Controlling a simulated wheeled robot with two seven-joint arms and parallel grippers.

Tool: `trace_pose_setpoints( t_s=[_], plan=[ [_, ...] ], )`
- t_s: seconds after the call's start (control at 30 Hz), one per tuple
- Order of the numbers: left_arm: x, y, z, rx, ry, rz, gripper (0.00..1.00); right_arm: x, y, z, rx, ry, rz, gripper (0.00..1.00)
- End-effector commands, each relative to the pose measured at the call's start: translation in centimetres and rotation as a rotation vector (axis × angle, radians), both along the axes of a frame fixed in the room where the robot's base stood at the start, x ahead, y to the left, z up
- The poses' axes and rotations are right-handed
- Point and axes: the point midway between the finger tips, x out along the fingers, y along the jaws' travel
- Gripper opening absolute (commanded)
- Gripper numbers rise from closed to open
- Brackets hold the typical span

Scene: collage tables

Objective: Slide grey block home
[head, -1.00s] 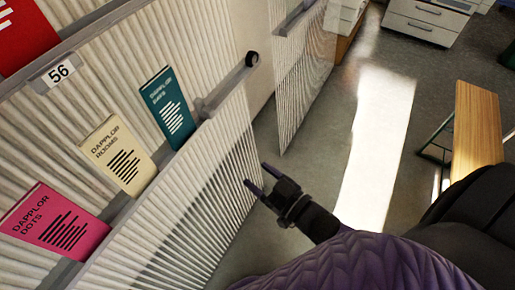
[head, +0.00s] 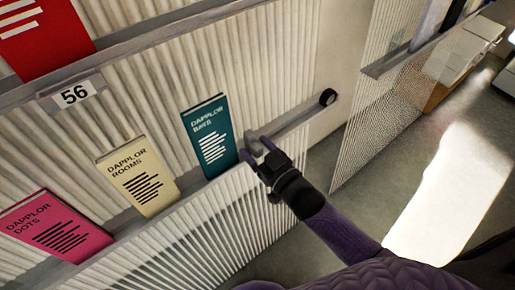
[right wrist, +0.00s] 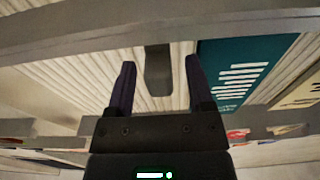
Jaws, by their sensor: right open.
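The grey block (head: 252,141) sits on the grey shelf rail just right of the teal booklet (head: 208,130). In the right wrist view the grey block (right wrist: 158,72) shows between my two dark fingers, with a gap on each side. My right gripper (head: 256,151) is open at the rail, its fingertips close around the block. I cannot tell how deep the block sits between them. My gripper partly hides the block in the head view. The rail (head: 300,115) runs on right to a round black end (head: 328,97). My left gripper is not in view.
A cream booklet (head: 140,178) and a pink booklet (head: 52,228) stand left along the same shelf. A red booklet (head: 45,38) is on the shelf above, by a "56" label (head: 75,94). The rail between block and black end looks clear. A second ribbed panel (head: 375,110) stands right.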

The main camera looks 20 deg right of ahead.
Motion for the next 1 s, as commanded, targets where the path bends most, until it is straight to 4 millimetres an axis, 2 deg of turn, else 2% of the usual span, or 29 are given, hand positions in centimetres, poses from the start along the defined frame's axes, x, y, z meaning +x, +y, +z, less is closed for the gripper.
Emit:
trace_pose_setpoints(
  t_s=[0.1,0.13,0.43,1.0],
  plan=[
    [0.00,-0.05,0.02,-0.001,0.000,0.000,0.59,-0.02,-0.01,0.01,0.000,0.000,0.000,0.68],
    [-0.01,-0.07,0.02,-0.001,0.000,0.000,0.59,-0.03,-0.01,0.01,0.000,0.000,0.000,0.63],
    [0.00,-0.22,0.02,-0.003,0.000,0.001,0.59,-0.04,-0.03,0.00,0.000,0.000,0.000,0.00],
    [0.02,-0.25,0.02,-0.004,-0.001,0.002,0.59,-0.05,-0.04,-0.01,-0.001,0.000,0.000,0.00]
  ],
)
